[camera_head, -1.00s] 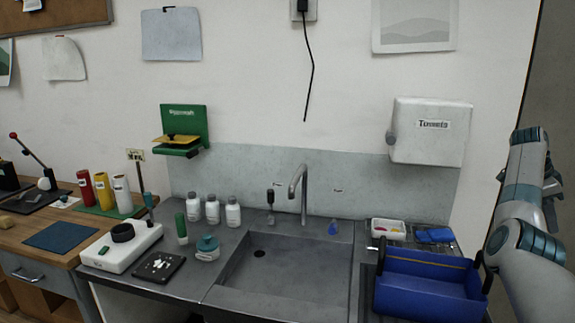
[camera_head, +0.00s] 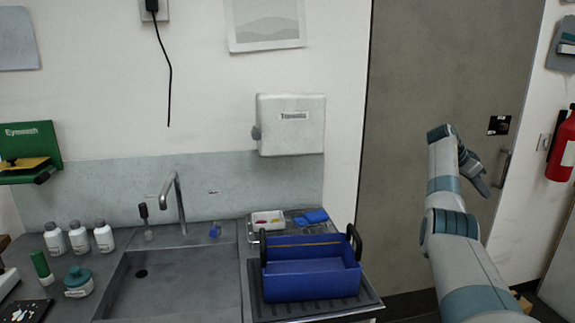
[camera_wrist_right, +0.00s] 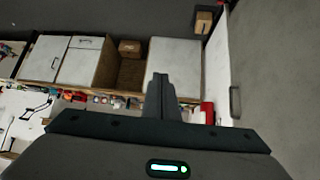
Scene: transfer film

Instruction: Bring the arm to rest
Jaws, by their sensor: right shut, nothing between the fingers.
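My right arm (camera_head: 455,225) comes in from the lower right of the head view and reaches up in front of the grey door. Its gripper (camera_head: 480,185) is at the far end, to the right of the sink counter and clear of it. In the right wrist view the dark fingers (camera_wrist_right: 160,82) are together with nothing between them. My left gripper is in neither view.
A blue bin (camera_head: 310,278) with black handles stands on the counter right of the sink (camera_head: 175,290). A small white tray (camera_head: 267,220) sits behind it. A grey door (camera_head: 420,70) and fire extinguisher (camera_head: 563,147) are at the right.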

